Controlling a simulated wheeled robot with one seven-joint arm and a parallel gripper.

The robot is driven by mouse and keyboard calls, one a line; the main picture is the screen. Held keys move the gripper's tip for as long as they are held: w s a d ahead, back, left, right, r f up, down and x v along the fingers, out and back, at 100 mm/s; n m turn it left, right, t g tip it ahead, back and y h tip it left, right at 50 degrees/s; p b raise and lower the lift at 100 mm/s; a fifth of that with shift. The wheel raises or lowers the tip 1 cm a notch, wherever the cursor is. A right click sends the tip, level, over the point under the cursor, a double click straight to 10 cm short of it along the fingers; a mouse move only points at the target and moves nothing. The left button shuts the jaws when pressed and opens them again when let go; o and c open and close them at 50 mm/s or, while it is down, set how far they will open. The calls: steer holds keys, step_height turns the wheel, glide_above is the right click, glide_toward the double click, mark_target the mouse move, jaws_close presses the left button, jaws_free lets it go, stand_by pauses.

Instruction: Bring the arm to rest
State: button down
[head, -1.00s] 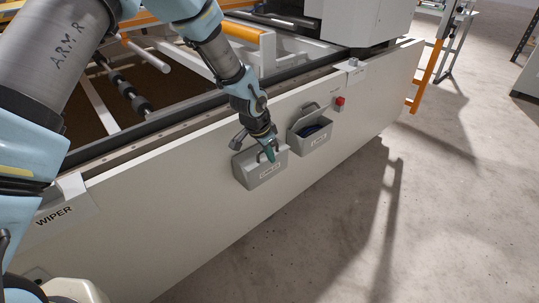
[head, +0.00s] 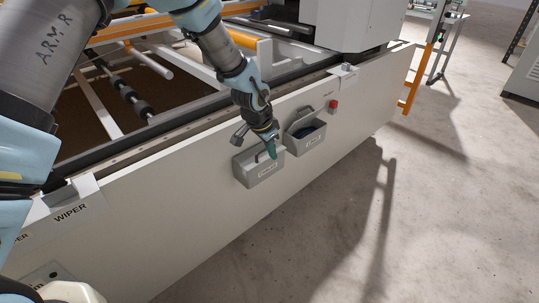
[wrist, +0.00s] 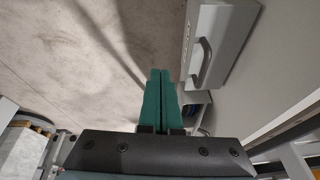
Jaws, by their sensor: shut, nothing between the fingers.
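My gripper (head: 271,150) hangs at the end of my arm, over the nearer grey bin on the white side panel in the head view. In the wrist view its two green fingers (wrist: 160,98) are together, with nothing between them. The nearer grey bin (head: 262,172) has a label I cannot read and a raised handle. A grey bin with a handle (wrist: 222,45) also shows in the wrist view, to the right of the fingers and apart from them.
A second grey bin (head: 306,138) with dark contents hangs farther along the white panel (head: 180,215), near a red button (head: 333,105). A WIPER label (head: 70,215) is at the left. The machine bed with rails lies behind the panel. The concrete floor (head: 440,210) at right is clear.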

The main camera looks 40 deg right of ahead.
steer(key=w+a+r+n+t+y, duration=0.1)
steer(key=w+a+r+n, duration=0.3)
steer(key=a, duration=0.6)
steer(key=w+a+r+n+y+p, duration=0.1)
steer(key=w+a+r+n, duration=0.1)
steer(key=w+a+r, duration=0.6)
steer(key=w+a+r+n+t, duration=0.1)
steer(key=w+a+n, duration=0.2)
steer(key=a, duration=0.8)
steer(key=s+a+r+n, duration=0.2)
steer(key=a+n, duration=0.1)
steer(key=a, duration=0.5)
steer(key=s+a+r+n+y, duration=0.1)
steer(key=s+a+r+n, duration=0.1)
steer(key=a, duration=0.6)
steer(key=s+a+r+n, duration=0.2)
steer(key=s+a+n, duration=0.1)
steer(key=a, duration=0.6)
steer(key=shift+n+g+y, duration=0.3)
steer(key=shift+n, duration=0.6)
steer(key=shift+w+d, duration=0.1)
steer(key=shift+w, duration=0.05)
